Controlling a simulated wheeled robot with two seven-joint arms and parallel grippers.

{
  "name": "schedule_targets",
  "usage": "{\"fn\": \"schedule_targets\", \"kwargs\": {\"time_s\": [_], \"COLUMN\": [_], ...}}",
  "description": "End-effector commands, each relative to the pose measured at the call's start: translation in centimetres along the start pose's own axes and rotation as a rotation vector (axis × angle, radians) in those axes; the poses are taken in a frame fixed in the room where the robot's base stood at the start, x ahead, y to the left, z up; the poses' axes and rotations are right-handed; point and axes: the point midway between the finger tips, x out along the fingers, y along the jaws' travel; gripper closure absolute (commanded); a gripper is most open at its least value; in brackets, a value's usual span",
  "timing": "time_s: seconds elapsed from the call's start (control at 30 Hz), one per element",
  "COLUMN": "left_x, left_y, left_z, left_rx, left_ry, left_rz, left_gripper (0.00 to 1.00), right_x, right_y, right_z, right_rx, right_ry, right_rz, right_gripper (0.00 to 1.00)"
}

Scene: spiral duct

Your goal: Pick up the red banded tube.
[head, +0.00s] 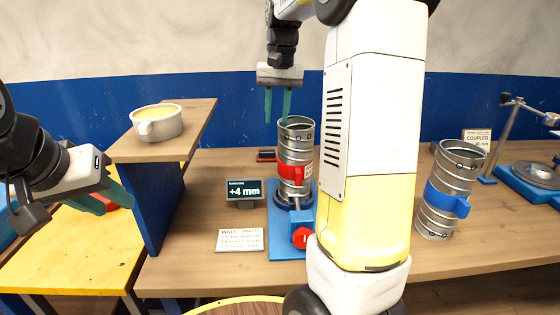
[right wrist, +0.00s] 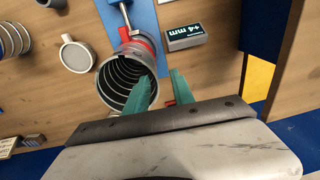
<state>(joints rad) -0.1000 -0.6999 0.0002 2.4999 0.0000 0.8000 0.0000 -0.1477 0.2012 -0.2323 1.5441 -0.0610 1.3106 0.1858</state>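The red banded tube (head: 296,150) is a ribbed grey metal duct, upright on a blue stand (head: 287,245). Its open mouth and ringed inside show in the right wrist view (right wrist: 127,82). My right gripper (head: 277,115) points down over the tube's left rim, open, with a gap between its teal fingers. In the right wrist view (right wrist: 165,88) one finger overlaps the mouth near the rim and the other is outside the wall. I cannot tell whether the first finger is inside. My left gripper (head: 108,200) is at the far left, away from the tube, apparently open and empty.
A blue banded tube (head: 447,195) stands on the right. A display reading +4 mm (head: 244,190) and a wall card (head: 240,240) are left of the stand. A raised shelf (head: 190,135) bears a round pot (head: 157,122). My right arm hides the bench's middle.

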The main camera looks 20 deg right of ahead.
Motion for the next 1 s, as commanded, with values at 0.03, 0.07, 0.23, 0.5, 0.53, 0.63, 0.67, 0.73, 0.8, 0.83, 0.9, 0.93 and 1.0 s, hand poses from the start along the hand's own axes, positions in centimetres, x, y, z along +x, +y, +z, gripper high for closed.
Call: {"fn": "schedule_targets", "kwargs": {"time_s": [0.03, 0.07, 0.23, 0.5, 0.53, 0.63, 0.67, 0.73, 0.8, 0.83, 0.9, 0.93, 1.0], "left_x": [0.0, 0.0, 0.0, 0.0, 0.0, 0.0, 0.0, 0.0, 0.0, 0.0, 0.0, 0.0, 0.0], "left_y": [0.0, 0.0, 0.0, 0.0, 0.0, 0.0, 0.0, 0.0, 0.0, 0.0, 0.0, 0.0, 0.0], "left_z": [0.0, 0.0, 0.0, 0.0, 0.0, 0.0, 0.0, 0.0, 0.0, 0.0, 0.0, 0.0, 0.0], "left_rx": [0.0, 0.0, 0.0, 0.0, 0.0, 0.0, 0.0, 0.0, 0.0, 0.0, 0.0, 0.0, 0.0], "left_ry": [0.0, 0.0, 0.0, 0.0, 0.0, 0.0, 0.0, 0.0, 0.0, 0.0, 0.0, 0.0, 0.0], "left_rz": [0.0, 0.0, 0.0, 0.0, 0.0, 0.0, 0.0, 0.0, 0.0, 0.0, 0.0, 0.0, 0.0], "left_gripper": [0.64, 0.64, 0.64, 0.64, 0.64, 0.64, 0.64, 0.64, 0.64, 0.64, 0.64, 0.64, 0.64], "right_x": [0.7, 0.9, 2.2, 5.2, 5.7, 7.3, 7.7, 8.5, 9.0, 9.1, 9.2, 9.2, 9.2], "right_y": [-0.2, -0.2, -0.1, 0.2, 0.3, 0.6, 0.6, 0.6, 0.7, 0.7, 0.7, 0.7, 0.7], "right_z": [0.0, 0.1, 0.3, 0.5, 0.4, 0.4, 0.4, 0.5, 0.5, 0.5, 0.5, 0.5, 0.5], "right_rx": [-0.002, -0.003, -0.003, -0.003, -0.003, -0.002, -0.002, -0.003, -0.003, -0.003, -0.003, -0.003, -0.003], "right_ry": [-0.029, -0.041, -0.072, -0.072, -0.072, -0.072, -0.072, -0.07, -0.069, -0.069, -0.068, -0.068, -0.068], "right_rz": [0.027, 0.039, 0.07, 0.069, 0.069, 0.069, 0.069, 0.068, 0.067, 0.067, 0.067, 0.067, 0.067], "right_gripper": [0.7, 0.7, 0.7, 0.7, 0.7, 0.7, 0.7, 0.7, 0.7, 0.7, 0.7, 0.7, 0.7]}}
